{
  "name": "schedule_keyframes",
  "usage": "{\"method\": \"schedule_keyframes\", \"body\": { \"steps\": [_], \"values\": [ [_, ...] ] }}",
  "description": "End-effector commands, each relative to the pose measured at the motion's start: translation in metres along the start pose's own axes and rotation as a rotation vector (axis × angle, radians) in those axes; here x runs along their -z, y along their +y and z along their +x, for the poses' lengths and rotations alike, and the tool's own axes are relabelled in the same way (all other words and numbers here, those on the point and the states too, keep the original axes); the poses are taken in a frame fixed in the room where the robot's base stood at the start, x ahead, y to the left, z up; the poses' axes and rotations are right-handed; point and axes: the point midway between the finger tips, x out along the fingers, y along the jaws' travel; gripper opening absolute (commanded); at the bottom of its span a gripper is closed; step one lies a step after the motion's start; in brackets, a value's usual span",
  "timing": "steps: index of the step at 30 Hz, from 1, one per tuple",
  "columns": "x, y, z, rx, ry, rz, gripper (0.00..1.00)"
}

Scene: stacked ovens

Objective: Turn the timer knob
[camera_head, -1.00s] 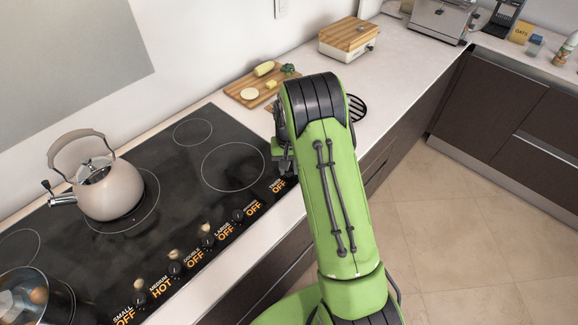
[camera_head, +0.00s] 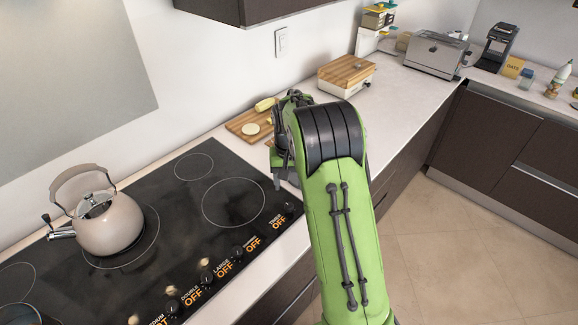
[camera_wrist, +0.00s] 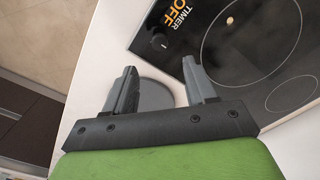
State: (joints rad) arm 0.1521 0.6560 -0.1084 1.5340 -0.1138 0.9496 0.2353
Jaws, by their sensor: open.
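The timer knob (camera_head: 288,206) is a small dark knob at the right front corner of the black cooktop (camera_head: 150,190), beside an orange "TIMER OFF" label. In the wrist view the knob (camera_wrist: 160,42) stands just beyond my fingers, below the label (camera_wrist: 177,18). My gripper (camera_wrist: 160,80) is open and empty. Its two grey fingers are apart, and the knob lies ahead of the gap between them, not touched. In the head view my gripper (camera_head: 283,180) is partly hidden by my wrist, above the counter beside the cooktop corner.
Other control knobs run along the cooktop's front edge, with a kettle (camera_head: 108,225) on a left burner. A cutting board (camera_head: 240,128) with food lies behind my wrist. A dark round item (camera_wrist: 155,95) on the counter shows beneath my fingers.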

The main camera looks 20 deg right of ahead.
Motion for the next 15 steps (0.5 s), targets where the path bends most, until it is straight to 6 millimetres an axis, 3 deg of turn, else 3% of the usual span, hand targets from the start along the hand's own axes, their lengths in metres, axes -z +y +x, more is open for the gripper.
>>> {"method": "schedule_keyframes", "body": {
  "steps": [1, 6, 15],
  "values": [
    [0.001, 0.0, -0.017, 0.001, 0.005, 0.0, 0.56],
    [0.0, 0.0, -0.052, 0.001, 0.001, 0.0, 0.56],
    [0.0, 0.0, -0.064, 0.0, -0.001, 0.0, 0.56]
  ]
}}
